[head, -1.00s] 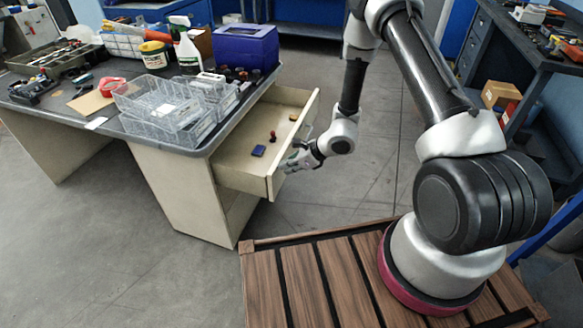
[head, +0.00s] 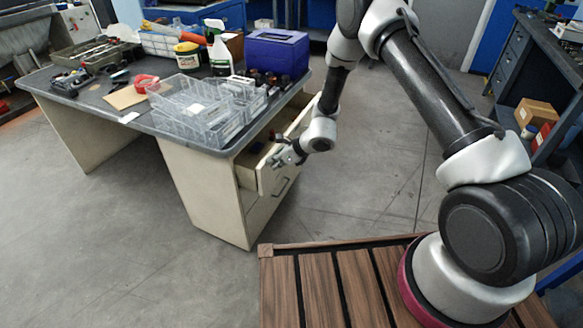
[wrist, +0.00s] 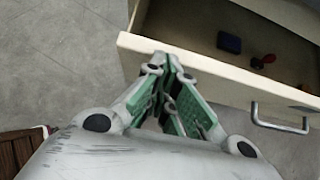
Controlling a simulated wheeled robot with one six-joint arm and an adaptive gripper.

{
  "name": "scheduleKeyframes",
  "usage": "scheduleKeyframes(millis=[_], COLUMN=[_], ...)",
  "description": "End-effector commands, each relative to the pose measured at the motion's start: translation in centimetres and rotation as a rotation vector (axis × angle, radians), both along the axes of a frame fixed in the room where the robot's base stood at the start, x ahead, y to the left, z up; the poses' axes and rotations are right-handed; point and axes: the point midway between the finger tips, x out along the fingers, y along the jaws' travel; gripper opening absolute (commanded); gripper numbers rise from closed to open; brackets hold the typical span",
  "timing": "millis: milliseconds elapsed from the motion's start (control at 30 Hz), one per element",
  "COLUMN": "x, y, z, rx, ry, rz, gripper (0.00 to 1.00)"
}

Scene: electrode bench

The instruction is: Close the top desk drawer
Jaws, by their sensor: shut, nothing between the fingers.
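The top desk drawer (head: 262,180) is cream-coloured and stands partly open at the right end of the desk (head: 192,190). In the wrist view its front panel (wrist: 215,76) crosses the picture, with a bar handle (wrist: 280,125) at the right. Inside the drawer are a dark blue block (wrist: 229,43) and a red item (wrist: 264,61). My gripper (head: 276,163) is shut and empty at the outer face of the drawer front. In the wrist view the fingertips (wrist: 168,62) are at the panel's top edge, left of the handle; whether they touch it I cannot tell.
Clear plastic bins (head: 205,110), a spray bottle (head: 221,50) and a blue box (head: 277,50) stand on the desktop. A wooden slatted platform (head: 335,285) is in front. Grey floor (head: 375,180) right of the drawer is open.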

Motion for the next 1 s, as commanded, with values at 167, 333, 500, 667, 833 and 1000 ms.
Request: scheduleKeyframes(millis=[167, 333, 500, 667, 833, 1000], x=[1.6, 2.5, 2.9, 2.9, 2.9, 2.9], y=[2.8, 4.3, 5.0, 5.1, 5.0, 4.8], z=[-0.1, -0.1, -0.1, -0.1, -0.1, -0.1], rx=[-0.002, -0.002, -0.002, -0.002, -0.002, -0.002], ry=[-0.001, 0.000, 0.002, 0.002, 0.002, 0.002], rz=[0.001, 0.001, -0.001, -0.001, -0.001, -0.001], gripper=[0.00, 0.00, 0.00, 0.00, 0.00, 0.00])
